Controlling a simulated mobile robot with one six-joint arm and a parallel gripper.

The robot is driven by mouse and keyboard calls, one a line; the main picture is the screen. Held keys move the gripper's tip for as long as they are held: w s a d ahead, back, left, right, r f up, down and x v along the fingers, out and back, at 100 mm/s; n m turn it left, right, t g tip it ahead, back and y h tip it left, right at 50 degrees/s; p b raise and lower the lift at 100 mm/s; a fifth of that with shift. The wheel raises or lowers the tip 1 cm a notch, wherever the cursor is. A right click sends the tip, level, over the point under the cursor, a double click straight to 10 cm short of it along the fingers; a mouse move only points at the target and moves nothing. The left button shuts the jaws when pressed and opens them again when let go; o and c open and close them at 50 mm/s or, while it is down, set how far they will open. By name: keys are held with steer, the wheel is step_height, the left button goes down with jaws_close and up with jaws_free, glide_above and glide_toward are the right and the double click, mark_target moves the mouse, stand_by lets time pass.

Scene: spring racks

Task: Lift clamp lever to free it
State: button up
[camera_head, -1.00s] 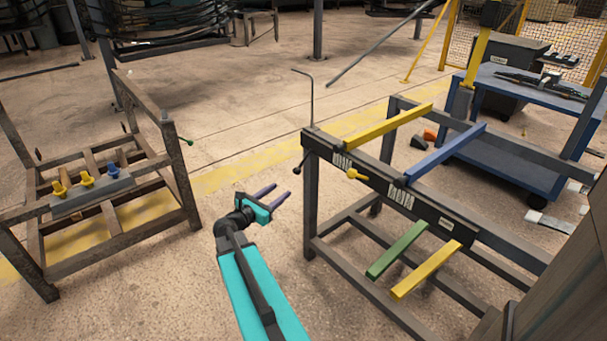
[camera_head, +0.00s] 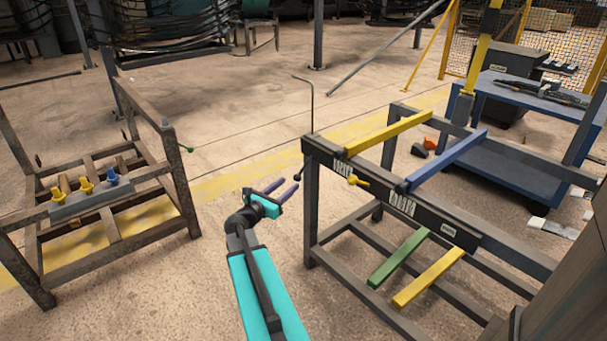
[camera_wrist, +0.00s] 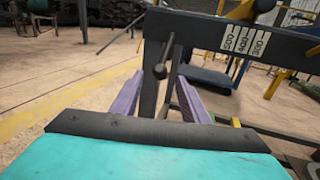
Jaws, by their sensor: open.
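The clamp lever (camera_wrist: 168,52) is a thin dark rod ending in a black ball knob (camera_wrist: 160,72), at the near left corner post of the dark rack. In the wrist view the knob shows between the two purple fingers of my gripper (camera_wrist: 159,78), with space on both sides. In the head view the knob (camera_head: 297,177) is beside the fingertips of my gripper (camera_head: 290,183), left of the post. My gripper is open and holds nothing. I cannot tell whether the fingers reach past the knob.
The dark rack (camera_head: 455,235) carries yellow, blue and green bars and a yellow knob (camera_head: 358,181). A tall hooked rod (camera_head: 311,105) rises at its left corner. Floor between the racks is clear.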

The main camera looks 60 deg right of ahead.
mark_target(303, 170)
steer(key=d+b, duration=0.1)
steer(key=d, duration=1)
steer(key=shift+s, duration=0.25)
jaws_close()
